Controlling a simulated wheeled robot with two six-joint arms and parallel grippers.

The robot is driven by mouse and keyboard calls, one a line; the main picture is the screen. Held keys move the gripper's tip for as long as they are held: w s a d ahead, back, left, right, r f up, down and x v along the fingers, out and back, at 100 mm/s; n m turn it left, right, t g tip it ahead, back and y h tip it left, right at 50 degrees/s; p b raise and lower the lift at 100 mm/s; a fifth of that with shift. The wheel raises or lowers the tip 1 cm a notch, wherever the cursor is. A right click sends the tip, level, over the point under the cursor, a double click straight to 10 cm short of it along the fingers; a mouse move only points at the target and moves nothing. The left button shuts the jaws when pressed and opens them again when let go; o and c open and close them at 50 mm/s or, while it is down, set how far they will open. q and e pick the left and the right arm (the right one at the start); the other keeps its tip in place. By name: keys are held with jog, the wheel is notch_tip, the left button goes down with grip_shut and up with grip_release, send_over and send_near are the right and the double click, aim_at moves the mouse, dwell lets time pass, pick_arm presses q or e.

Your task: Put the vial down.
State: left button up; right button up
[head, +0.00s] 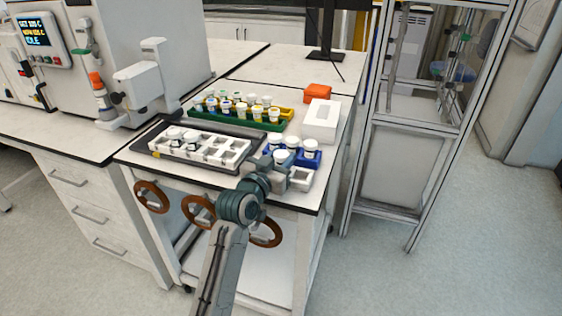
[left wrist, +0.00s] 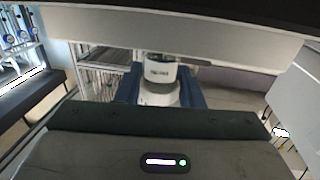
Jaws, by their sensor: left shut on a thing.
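My left gripper (head: 279,167) reaches in from the bottom of the head view to the front right of the bench. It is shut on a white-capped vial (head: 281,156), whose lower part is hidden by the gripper. In the left wrist view the vial (left wrist: 160,72) shows upright beyond the gripper body, with dark print on its white top part. A blue rack (head: 311,160) with several white-capped vials is just behind and beside the held vial. I cannot tell whether the held vial touches the rack. My right gripper is not in view.
A small white open box (head: 301,179) sits at the front corner. A dark tray with a white divided rack (head: 214,155) lies to the left. Behind are green (head: 235,122) and yellow racks of vials, a white box (head: 322,120) and an orange box (head: 318,92).

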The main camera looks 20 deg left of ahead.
pick_arm(q)
jog(key=shift+f, duration=0.65)
jog(key=shift+f, duration=0.15)
jog(key=o, duration=1)
